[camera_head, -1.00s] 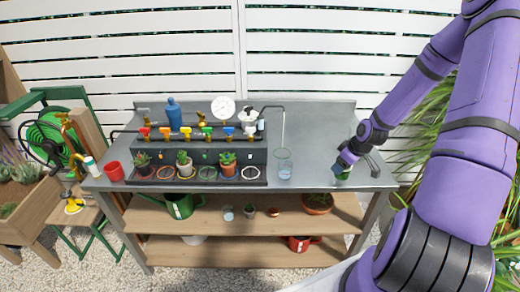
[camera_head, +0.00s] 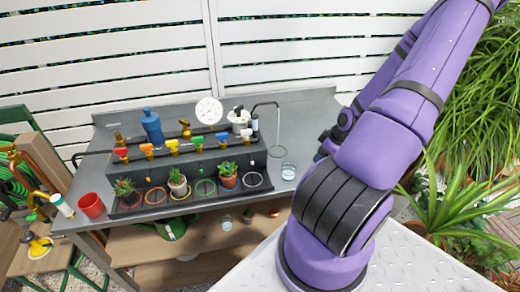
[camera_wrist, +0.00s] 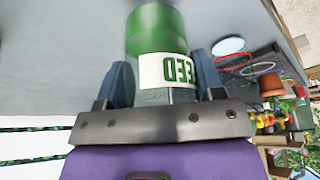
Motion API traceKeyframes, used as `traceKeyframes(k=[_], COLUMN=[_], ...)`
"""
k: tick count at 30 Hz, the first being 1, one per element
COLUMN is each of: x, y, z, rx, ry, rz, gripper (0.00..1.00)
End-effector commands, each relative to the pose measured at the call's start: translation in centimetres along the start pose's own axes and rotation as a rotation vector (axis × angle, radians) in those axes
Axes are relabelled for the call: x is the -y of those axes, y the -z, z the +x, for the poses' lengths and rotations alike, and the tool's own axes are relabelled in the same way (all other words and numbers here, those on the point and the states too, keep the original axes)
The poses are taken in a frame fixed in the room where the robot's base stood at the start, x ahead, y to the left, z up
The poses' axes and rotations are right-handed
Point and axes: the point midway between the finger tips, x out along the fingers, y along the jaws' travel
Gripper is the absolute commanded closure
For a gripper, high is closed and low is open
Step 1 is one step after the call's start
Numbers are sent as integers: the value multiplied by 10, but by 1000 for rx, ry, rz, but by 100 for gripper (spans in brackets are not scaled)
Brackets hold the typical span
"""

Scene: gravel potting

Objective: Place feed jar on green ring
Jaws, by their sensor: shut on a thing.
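The feed jar (camera_wrist: 157,32) has a green top and a white label with green letters; it fills the middle of the wrist view. My gripper (camera_wrist: 163,78) is shut on it, one blue finger on each side. In the head view my arm hides the jar and most of the gripper. The green ring (camera_head: 205,180) lies in the black tray in front of the valve stand, between two potted plants. It looks empty. My gripper is to the right of the tray, apart from the ring.
An orange ring (camera_head: 155,188) and a white ring (camera_head: 252,174) look empty. Potted plants (camera_head: 178,184) stand in the tray. A glass beaker (camera_head: 289,171) stands right of it, under a thin bent pipe. A red cup (camera_head: 91,205) is at the left.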

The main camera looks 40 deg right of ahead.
Motion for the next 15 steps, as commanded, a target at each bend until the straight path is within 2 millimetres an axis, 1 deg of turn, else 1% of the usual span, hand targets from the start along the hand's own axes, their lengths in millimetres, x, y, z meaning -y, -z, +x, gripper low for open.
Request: traceKeyframes(k=[2, 5, 8, 15], x=[0, 0, 0, 0], y=[-6, -5, 4, 40], z=[-2, -2, 2, 16], rx=[-2, -2, -2, -2], ry=[-3, -4, -3, -3], rz=[6, 7, 3, 2], gripper=[68, 68, 68, 68])
